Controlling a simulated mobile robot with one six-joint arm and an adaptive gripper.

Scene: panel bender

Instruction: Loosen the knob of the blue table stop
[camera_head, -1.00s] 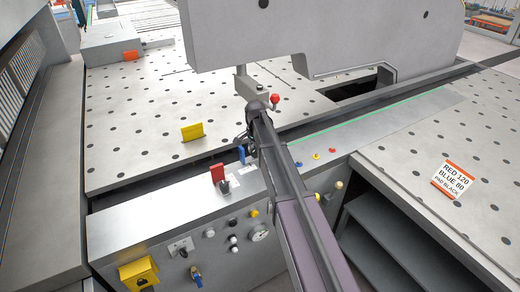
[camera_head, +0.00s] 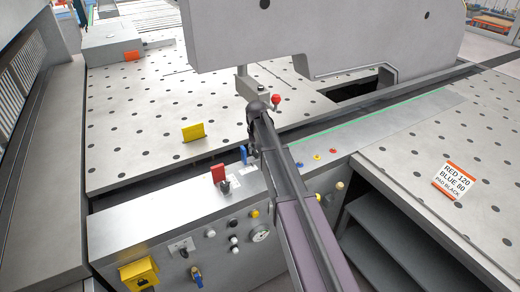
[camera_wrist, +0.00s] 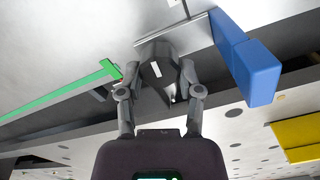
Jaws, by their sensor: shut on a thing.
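The blue table stop (camera_wrist: 250,65) is an upright blue block on a grey base at the right of the wrist view. In the head view the blue stop (camera_head: 243,155) shows just left of my gripper (camera_head: 252,150). Its dark grey knob (camera_wrist: 158,72) with a white pointer mark stands beside the blue block. In the wrist view my gripper (camera_wrist: 160,82) has one finger on each side of the knob and is shut on it. In the head view the knob is hidden by my arm and gripper.
A red stop (camera_head: 218,173) with a black knob (camera_head: 224,187) stands left on the same ledge. A red ball lever (camera_head: 276,99) is close behind my wrist. A label card (camera_head: 455,181) lies at right.

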